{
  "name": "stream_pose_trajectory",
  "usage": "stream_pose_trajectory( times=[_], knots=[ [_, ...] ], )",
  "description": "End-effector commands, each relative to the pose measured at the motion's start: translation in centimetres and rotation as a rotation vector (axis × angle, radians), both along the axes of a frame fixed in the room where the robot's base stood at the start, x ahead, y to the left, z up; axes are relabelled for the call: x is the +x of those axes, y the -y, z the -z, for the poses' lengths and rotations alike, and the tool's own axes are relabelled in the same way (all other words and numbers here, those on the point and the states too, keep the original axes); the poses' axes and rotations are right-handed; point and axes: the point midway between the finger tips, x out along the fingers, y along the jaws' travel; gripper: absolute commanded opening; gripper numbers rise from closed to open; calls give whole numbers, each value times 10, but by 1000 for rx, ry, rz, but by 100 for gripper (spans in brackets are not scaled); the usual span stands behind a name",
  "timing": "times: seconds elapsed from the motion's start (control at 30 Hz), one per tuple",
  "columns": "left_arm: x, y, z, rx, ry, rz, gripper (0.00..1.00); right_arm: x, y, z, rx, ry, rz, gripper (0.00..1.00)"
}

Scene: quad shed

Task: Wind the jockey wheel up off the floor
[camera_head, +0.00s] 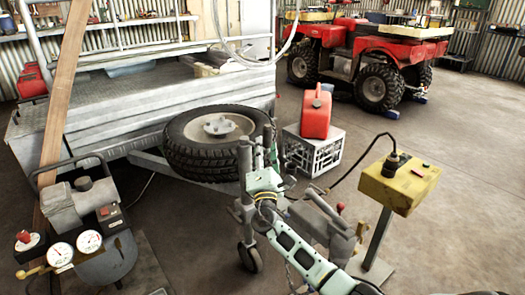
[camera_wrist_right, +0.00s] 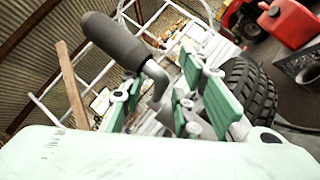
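The jockey wheel stands at the trailer's front in the head view, with a grey upright tube (camera_head: 245,172) and a small dark wheel (camera_head: 249,258) low at the floor. Any gap under the wheel is too small to tell. My right gripper (camera_head: 264,166) is at the top of the jockey wheel, partly hiding it. In the right wrist view, its green-padded fingers (camera_wrist_right: 168,108) are apart, with the bent steel crank (camera_wrist_right: 157,82) between them. The crank's dark grip (camera_wrist_right: 115,41) sticks out beyond the fingers at upper left. No firm hold shows. My left gripper is out of view.
A spare tyre (camera_head: 190,155) lies on the trailer drawbar beside the jockey wheel. A red fuel can (camera_head: 316,113) stands on a white crate (camera_head: 312,153). A yellow box (camera_head: 398,183) on a post stands right. A compressor (camera_head: 85,210) is at left. Floor is clear at far right.

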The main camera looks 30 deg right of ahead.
Motion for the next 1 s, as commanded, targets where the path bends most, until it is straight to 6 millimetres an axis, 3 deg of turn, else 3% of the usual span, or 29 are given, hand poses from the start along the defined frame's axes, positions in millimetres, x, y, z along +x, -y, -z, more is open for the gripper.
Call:
stream_pose_trajectory(
  times=[0.17, 0.5, 1.0],
  knots=[
    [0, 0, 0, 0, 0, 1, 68, 0, 0, 0, 0, 0, 0, 29],
    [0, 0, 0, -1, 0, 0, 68, 0, 0, 0, 0, -1, -1, 1],
    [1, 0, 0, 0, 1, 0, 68, 0, -1, 1, 2, 0, 0, 0]
  ],
)
